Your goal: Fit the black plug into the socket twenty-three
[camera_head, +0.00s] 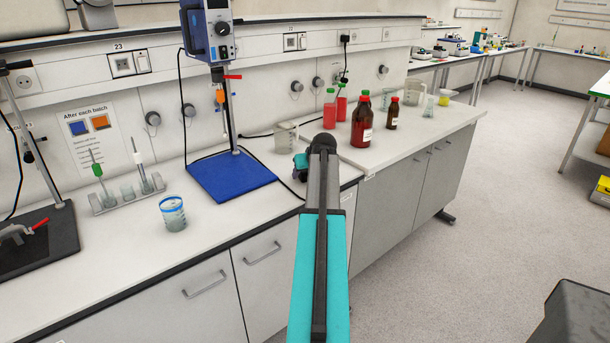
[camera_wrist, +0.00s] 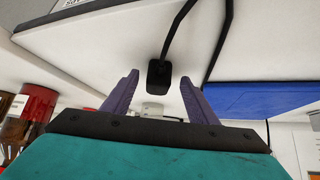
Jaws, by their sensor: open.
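The black plug (camera_wrist: 158,75) shows in the wrist view with its black cable running up the picture, on the pale bench top. My gripper (camera_wrist: 159,82) is open, with its two purple fingers on either side of the plug's picture position. Contact with the plug cannot be seen. In the head view my arm hides the plug and the fingers. Socket twenty-three (camera_head: 122,64) is in the wall trunking at upper left, under the label 23, beside a white switch. No plug shows in it.
Brown bottles (camera_head: 361,122) stand to the right. A test-tube rack (camera_head: 128,194) and a blue-rimmed beaker (camera_head: 173,214) are at left.

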